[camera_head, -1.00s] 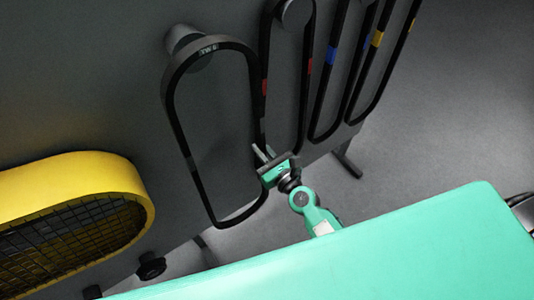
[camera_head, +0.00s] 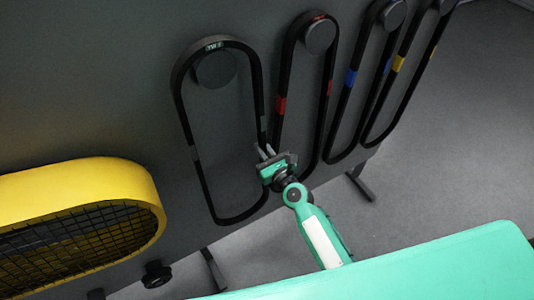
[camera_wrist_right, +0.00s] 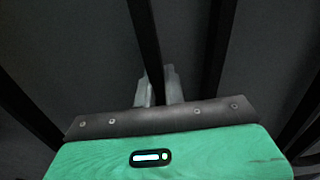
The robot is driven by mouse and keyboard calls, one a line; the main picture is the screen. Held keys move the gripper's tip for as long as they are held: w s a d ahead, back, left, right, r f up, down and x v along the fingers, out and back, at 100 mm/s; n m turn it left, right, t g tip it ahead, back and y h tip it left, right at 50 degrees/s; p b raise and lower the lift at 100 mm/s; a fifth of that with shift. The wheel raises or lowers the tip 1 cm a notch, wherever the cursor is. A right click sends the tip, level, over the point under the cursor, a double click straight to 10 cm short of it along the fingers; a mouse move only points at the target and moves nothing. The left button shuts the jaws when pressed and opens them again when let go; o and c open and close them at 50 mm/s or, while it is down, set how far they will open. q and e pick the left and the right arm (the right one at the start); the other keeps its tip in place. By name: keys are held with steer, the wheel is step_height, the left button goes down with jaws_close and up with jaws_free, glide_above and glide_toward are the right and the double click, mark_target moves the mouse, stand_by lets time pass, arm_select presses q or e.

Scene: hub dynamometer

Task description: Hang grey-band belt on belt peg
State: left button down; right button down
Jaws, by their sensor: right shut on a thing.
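The grey-band belt (camera_head: 183,118) is a long black loop with grey bands and a small label at its top. It hangs upright at the left of the belt row in the head view. Its upper loop surrounds the round dark belt peg (camera_head: 214,70), with a gap above the peg; whether it touches the peg cannot be told. My right gripper (camera_head: 265,153) is shut on the belt's right strand, below mid-height. In the right wrist view the strand (camera_wrist_right: 146,38) runs down between the fingertips (camera_wrist_right: 159,88). My left gripper is not in view.
A red-band belt (camera_head: 275,130) hangs on its peg (camera_head: 319,37) close to the right of my gripper. Blue-band (camera_head: 344,106) and yellow-band belts (camera_head: 391,75) hang further right. A yellow guard with black mesh (camera_head: 90,175) is at lower left.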

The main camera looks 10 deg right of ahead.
steer(key=shift+w+a+f+b, duration=0.2)
steer(key=shift+w+f+b, duration=0.2)
steer(key=shift+w, duration=0.2)
steer(key=shift+w+a+f+b, duration=0.2)
steer(key=shift+w+f+b, duration=0.1)
steer(key=shift+w+b, duration=0.25)
steer(key=shift+w, duration=0.1)
steer(key=shift+w+d+r, duration=0.15)
steer(key=shift+r, duration=0.2)
steer(key=shift+f+b, duration=0.35)
steer(key=shift+f, duration=0.05)
stand_by(0.4)
steer(key=c, duration=1.6)
jaws_free()
steer(key=shift+f, duration=0.2)
steer(key=shift+c, duration=0.2)
